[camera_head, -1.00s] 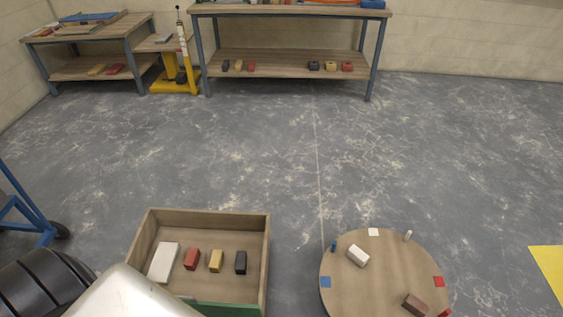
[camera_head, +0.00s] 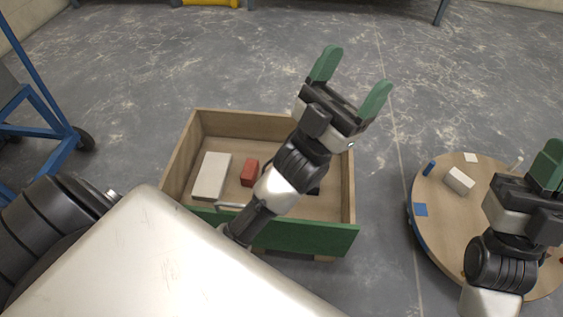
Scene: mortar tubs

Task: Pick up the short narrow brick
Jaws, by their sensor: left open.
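A wooden box with a green front (camera_head: 300,237) stands on the floor. In it lie a long white block (camera_head: 212,176) and a short red brick (camera_head: 250,172). My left arm crosses the box and hides its middle; a dark bit beside the arm may be the black brick, and the yellow one is hidden. My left gripper (camera_head: 351,83), with green fingertips, is open and empty above the box's far right corner. My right gripper (camera_head: 550,166) is at the right edge over the round table, partly cut off. Which brick is the short narrow one is unclear.
The round wooden table (camera_head: 440,222) at the right bears a small white block (camera_head: 460,181), a blue peg (camera_head: 429,168) and coloured patches. A blue wheeled frame (camera_head: 45,130) stands at the left. The floor beyond the box is clear.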

